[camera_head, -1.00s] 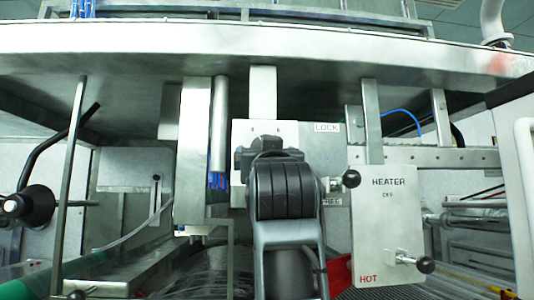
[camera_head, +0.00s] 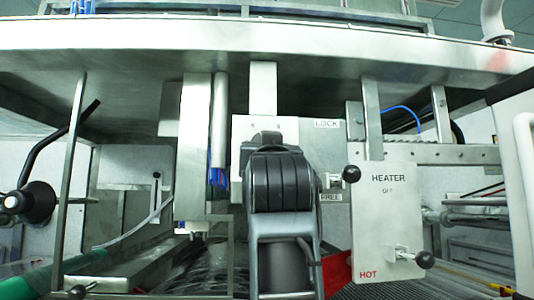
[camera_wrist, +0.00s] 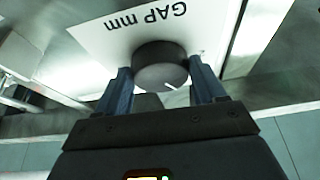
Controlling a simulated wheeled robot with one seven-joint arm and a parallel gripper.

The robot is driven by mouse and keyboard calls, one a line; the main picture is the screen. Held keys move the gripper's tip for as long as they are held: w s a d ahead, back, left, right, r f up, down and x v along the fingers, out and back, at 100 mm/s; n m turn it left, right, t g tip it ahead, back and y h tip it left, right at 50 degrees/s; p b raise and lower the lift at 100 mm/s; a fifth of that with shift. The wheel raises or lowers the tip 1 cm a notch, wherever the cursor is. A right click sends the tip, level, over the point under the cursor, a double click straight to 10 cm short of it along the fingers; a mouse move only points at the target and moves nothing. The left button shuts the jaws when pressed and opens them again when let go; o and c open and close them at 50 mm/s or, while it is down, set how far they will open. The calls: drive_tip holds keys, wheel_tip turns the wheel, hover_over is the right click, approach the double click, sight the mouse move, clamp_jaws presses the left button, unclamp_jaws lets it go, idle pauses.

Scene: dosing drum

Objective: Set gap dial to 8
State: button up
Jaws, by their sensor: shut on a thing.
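The gap dial (camera_wrist: 160,65) is a dark round knob with a white pointer line near its lower edge in the wrist view. It sits on a white plate (camera_wrist: 110,35) marked "GAP mm", which appears upside down there. My gripper (camera_wrist: 162,80) has one finger on each side of the dial and is shut on it. No scale numbers can be read. In the head view my own arm (camera_head: 278,185) stands in front of the plate (camera_head: 262,128) and hides the dial and fingers.
Right of my arm is a LOCK/FREE plate (camera_head: 329,160) with a black-knobbed lever (camera_head: 350,174). Farther right is the HEATER panel (camera_head: 387,230) with another black-knobbed lever (camera_head: 424,260). A metal post (camera_head: 193,150) hangs left of my arm. A metal beam (camera_head: 270,50) spans overhead.

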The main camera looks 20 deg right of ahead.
drive_tip(key=shift+w+a+r+m+g+h+b, duration=0.3)
drive_tip(key=shift+m+g, duration=1.15)
drive_tip(key=shift+m, duration=3)
drive_tip(key=shift+s+r+m+g+h+b, duration=0.5)
drive_tip(key=shift+m+g, duration=1)
drive_tip(key=shift+m, duration=2.9)
drive_tip(key=shift+w+a+r+m+g+h+b, duration=0.25)
drive_tip(key=shift+m+g+h+b, duration=0.8)
drive_tip(key=shift+m, duration=3.4)
drive_tip(key=shift+d+f+g+y+p, duration=0.15)
drive_tip(key=shift+g+y+p, duration=0.15)
drive_tip(key=shift+g+y, duration=0.3)
drive_tip(key=o, duration=1)
drive_tip(key=shift+w, duration=0.1)
